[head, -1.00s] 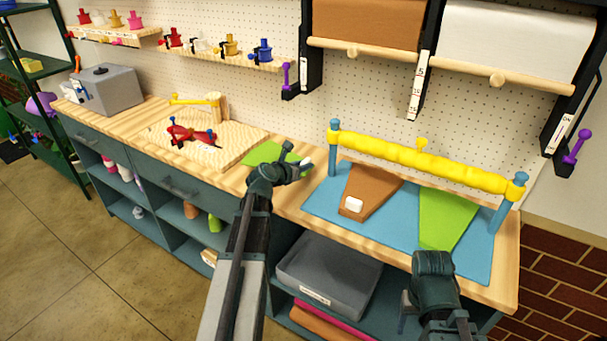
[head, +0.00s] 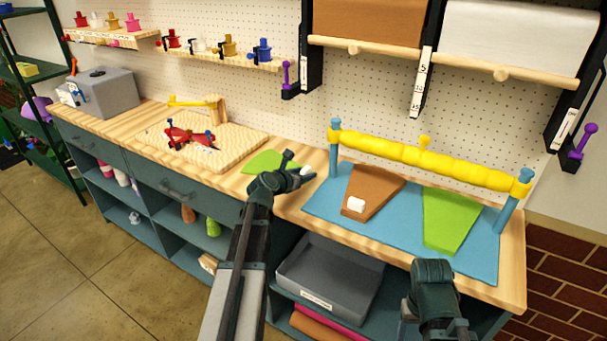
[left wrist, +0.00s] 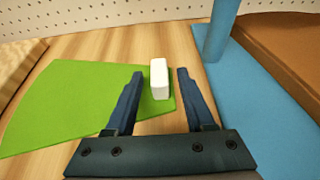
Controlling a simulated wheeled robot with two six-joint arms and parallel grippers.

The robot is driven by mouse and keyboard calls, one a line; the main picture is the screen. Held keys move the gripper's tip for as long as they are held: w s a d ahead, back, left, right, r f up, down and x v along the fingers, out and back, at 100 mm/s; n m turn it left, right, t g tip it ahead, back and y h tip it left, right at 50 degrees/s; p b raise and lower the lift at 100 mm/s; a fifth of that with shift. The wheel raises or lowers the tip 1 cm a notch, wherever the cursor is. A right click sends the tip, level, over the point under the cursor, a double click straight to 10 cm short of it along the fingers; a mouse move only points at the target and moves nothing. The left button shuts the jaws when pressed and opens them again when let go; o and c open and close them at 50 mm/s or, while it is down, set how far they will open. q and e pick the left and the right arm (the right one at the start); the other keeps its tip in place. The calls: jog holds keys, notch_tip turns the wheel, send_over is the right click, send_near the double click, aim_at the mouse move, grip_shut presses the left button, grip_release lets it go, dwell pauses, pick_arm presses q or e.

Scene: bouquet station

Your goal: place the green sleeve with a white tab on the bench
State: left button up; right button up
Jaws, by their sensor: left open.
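The green sleeve (head: 268,162) lies on the wooden bench (head: 228,184), left of the blue mat. Its white tab (left wrist: 159,78) stands up near its right edge in the left wrist view. My left gripper (head: 300,165) is open, its two fingers (left wrist: 161,74) on either side of the tab with a gap on each side.
The blue mat (head: 390,225) bears a brown sleeve (head: 373,190) with a white tab and another green sleeve (head: 450,222). A yellow roller (head: 425,160) on blue posts spans its back. A wooden board (head: 235,148) with red parts is left. A grey tray (head: 325,280) sits below.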

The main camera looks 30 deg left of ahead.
pick_arm(q)
jog(key=shift+s+r, duration=0.1)
jog(key=shift+r, duration=0.2)
jog(key=p+v, duration=0.5)
jog(key=v, duration=0.6)
jog(key=shift+s, duration=0.4)
